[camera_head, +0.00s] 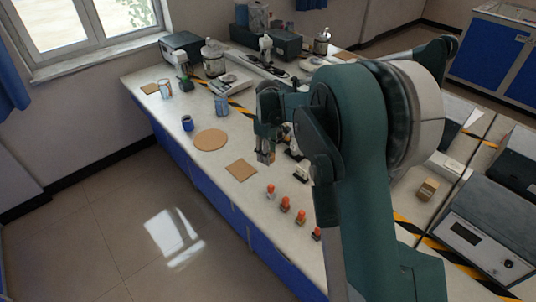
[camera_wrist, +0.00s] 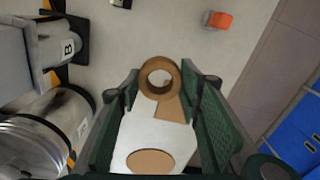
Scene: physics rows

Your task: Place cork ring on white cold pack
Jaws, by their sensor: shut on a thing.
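My gripper (camera_head: 266,154) hangs above the bench, right of a square cork mat. In the wrist view its two green fingers (camera_wrist: 160,88) are shut on the cork ring (camera_wrist: 160,77), a tan ring with an open hole, held at the fingertips. The ring is small and hard to make out in the head view.
A round cork mat (camera_head: 211,139), a square cork mat (camera_head: 241,171) and a blue mug (camera_head: 187,123) lie near the bench's left edge. Several orange-capped bottles (camera_head: 285,204) stand in front of the gripper. A small tan block (camera_head: 427,190) sits right of my arm.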

